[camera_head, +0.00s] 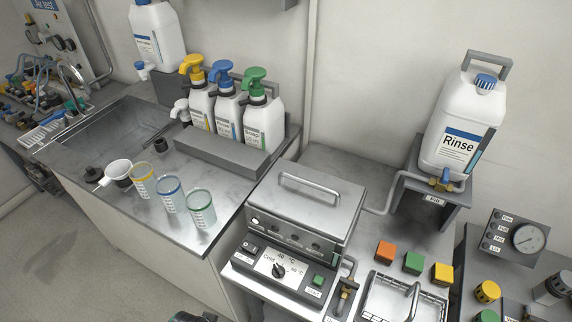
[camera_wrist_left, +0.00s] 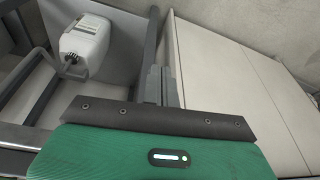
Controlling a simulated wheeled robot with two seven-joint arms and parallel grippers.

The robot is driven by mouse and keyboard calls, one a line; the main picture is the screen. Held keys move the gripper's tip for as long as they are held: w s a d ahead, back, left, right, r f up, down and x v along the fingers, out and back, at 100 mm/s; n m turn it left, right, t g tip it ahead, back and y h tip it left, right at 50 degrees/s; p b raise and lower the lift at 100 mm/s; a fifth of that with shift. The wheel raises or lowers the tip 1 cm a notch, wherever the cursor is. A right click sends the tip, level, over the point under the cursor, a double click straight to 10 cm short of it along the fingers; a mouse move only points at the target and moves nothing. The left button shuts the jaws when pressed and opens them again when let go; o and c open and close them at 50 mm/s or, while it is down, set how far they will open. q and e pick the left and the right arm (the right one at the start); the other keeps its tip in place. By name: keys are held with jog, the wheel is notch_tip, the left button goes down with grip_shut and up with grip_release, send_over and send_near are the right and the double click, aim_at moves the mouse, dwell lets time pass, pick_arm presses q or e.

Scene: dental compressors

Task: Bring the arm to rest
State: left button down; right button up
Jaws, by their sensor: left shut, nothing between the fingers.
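My left gripper (camera_wrist_left: 157,86) shows in the left wrist view, with its grey fingers together and nothing between them. Its green wrist body (camera_wrist_left: 160,155) fills the bottom of that view. The fingers point towards a pale cabinet panel (camera_wrist_left: 235,80) and a grey upright post; I cannot tell the distance. In the head view, only a small dark and green part of what looks like my own arm shows at the bottom edge. My right gripper is in neither view.
A white canister (camera_wrist_left: 85,45) stands in an open frame left of the fingers. In the head view, the bench holds three pump bottles (camera_head: 228,110), three cups (camera_head: 171,195), a steel heater unit (camera_head: 305,210) and a Rinse jug (camera_head: 462,125). Floor is clear at lower left.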

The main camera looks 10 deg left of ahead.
pick_arm(q)
jog(key=s+f+g, duration=0.1)
jog(key=s+f, duration=0.2)
jog(key=f, duration=0.9)
jog(key=s+f, duration=0.4)
jog(key=f, duration=0.7)
jog(key=s+a+f+g, duration=0.1)
jog(key=s+a+f, duration=0.2)
jog(key=s+f, duration=0.9)
jog(key=s, duration=0.3)
jog(key=shift+a+f, duration=0.3)
jog(key=shift+a, duration=0.1)
